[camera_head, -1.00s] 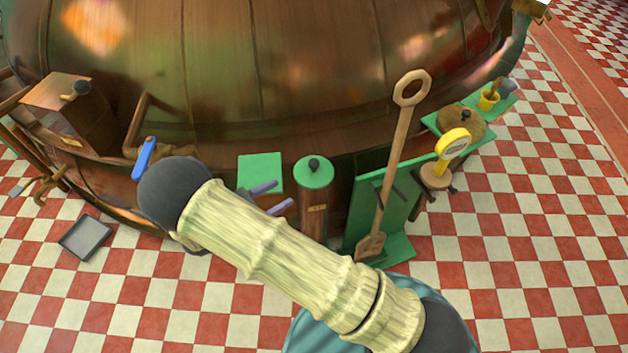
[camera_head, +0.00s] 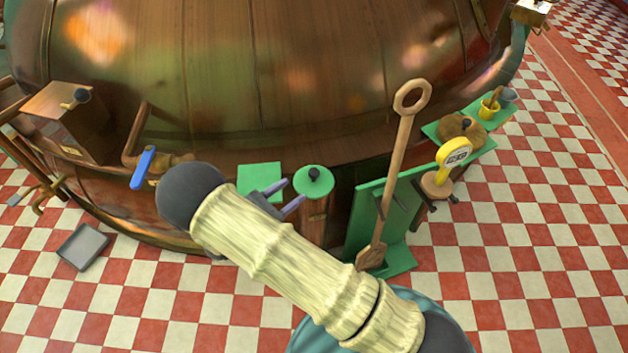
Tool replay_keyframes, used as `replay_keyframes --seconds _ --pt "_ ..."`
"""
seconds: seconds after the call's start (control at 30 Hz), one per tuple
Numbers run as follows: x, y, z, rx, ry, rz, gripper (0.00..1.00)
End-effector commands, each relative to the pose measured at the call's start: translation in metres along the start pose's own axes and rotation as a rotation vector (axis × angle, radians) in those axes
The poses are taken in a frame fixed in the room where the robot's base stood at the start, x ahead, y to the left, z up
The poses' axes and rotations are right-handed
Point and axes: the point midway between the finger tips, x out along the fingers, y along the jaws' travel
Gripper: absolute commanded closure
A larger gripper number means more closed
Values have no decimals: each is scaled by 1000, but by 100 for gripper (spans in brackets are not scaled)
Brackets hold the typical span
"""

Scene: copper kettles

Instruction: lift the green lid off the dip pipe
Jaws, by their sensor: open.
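The green lid (camera_head: 316,183) is a round disc with a black knob on top. It sits on the dip pipe (camera_head: 314,217), a brown upright cylinder in front of the copper kettle. My gripper (camera_head: 287,197) shows as two purple-grey fingers just left of the lid. The fingers are open with a gap between them and point up and right. They hold nothing that I can see. My forearm hides the gripper's base and the lower part of the pipe.
A green square plate (camera_head: 260,177) lies just left of the lid. A green stand (camera_head: 368,210) with a wooden paddle (camera_head: 396,150) stands close on the right. A blue-handled lever (camera_head: 143,168) is at left. The copper kettle (camera_head: 230,90) fills the back.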

Motion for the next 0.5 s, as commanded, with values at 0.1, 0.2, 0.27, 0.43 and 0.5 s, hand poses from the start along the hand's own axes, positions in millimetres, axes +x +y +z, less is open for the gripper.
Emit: replay_keyframes --seconds 0.1,0.2,0.27,0.43,0.5 --pt "23 0 0 -1 -1 -4 48" --pt "38 0 0 -1 0 -3 48" --pt "44 0 0 0 0 -2 48" --pt "49 0 0 0 1 0 48" --pt "48 0 0 0 1 0 48"
